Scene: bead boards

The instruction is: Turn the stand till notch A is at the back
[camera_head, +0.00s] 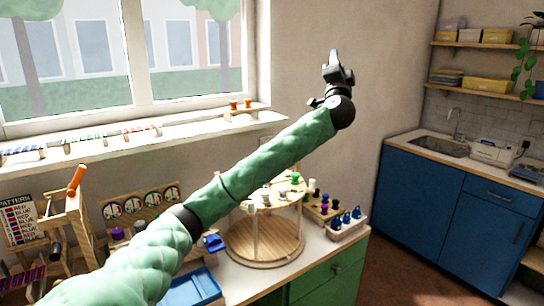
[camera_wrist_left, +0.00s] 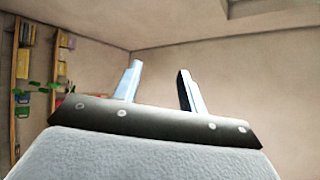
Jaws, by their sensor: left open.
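The stand (camera_head: 266,240) is a round, two-level wooden piece on the counter, with a lower disc, posts and a smaller upper disc. Several small coloured pegs stand on its top. My left arm crosses in front of its left side and hides part of it. I cannot make out any notch or letter A. My left gripper (camera_head: 333,58) is raised high above and to the right of the stand, pointing up, far from it. In the left wrist view its two fingers (camera_wrist_left: 158,85) are apart with nothing between them. My right gripper is not in view.
A wooden frame with a pattern card (camera_head: 20,218) and a board with dials (camera_head: 140,205) stand further left. The window sill (camera_head: 130,135) holds beaded strips.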

